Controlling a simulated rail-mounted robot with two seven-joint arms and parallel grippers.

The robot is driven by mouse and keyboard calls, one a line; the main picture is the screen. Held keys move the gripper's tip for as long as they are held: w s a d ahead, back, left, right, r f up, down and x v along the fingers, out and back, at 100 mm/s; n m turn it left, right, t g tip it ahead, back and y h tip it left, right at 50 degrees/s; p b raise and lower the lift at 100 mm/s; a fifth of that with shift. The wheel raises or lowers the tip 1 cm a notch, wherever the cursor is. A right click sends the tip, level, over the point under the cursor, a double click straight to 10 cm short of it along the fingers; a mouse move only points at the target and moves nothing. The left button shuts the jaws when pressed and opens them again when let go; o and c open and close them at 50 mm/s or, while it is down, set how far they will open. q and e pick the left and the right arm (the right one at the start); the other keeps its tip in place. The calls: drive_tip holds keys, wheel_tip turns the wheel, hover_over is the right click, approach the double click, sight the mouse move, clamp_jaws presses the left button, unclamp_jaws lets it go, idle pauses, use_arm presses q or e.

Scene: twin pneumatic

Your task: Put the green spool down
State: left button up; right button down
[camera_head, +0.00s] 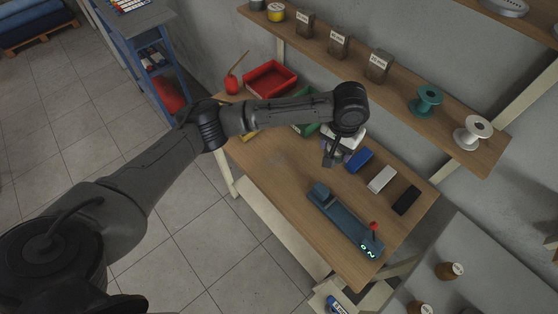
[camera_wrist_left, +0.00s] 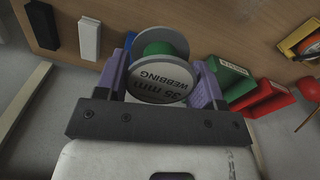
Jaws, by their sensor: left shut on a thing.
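The green spool (camera_wrist_left: 158,46) shows in the left wrist view, with pale grey round flanges, a green winding between them and a face printed "35 mm WEBBING". My left gripper (camera_wrist_left: 160,78) is shut on it, with one purple finger pad on each side. In the head view, my left gripper (camera_head: 334,156) points down over the back part of the wooden workbench (camera_head: 272,165), and the spool is mostly hidden there. I cannot tell whether the spool touches the bench. My right gripper is not in view.
Blue (camera_head: 359,159), white (camera_head: 381,179) and black (camera_head: 406,200) blocks stand right of the gripper. A dark blue device (camera_head: 340,218) with a red-knobbed lever lies in front. A red bin (camera_head: 270,80) and green bin (camera_head: 304,127) are behind. A shelf (camera_head: 350,62) holds teal (camera_head: 425,99) and white (camera_head: 472,132) spools.

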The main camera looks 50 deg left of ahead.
use_arm(q)
wheel_tip(320, 180, down, 7)
drive_tip(key=a, duration=0.2)
drive_tip(key=b, duration=0.1)
hover_over(292, 170)
drive_tip(key=shift+n, duration=0.3)
wheel_tip(292, 170, down, 5)
drive_tip(key=shift+a+f, duration=0.1)
drive_tip(key=shift+f+b, duration=0.3)
drive_tip(key=shift+f, duration=1.8)
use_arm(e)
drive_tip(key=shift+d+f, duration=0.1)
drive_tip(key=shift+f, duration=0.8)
use_arm(q)
drive_tip(key=o, duration=1)
drive_tip(key=shift+f, duration=0.1)
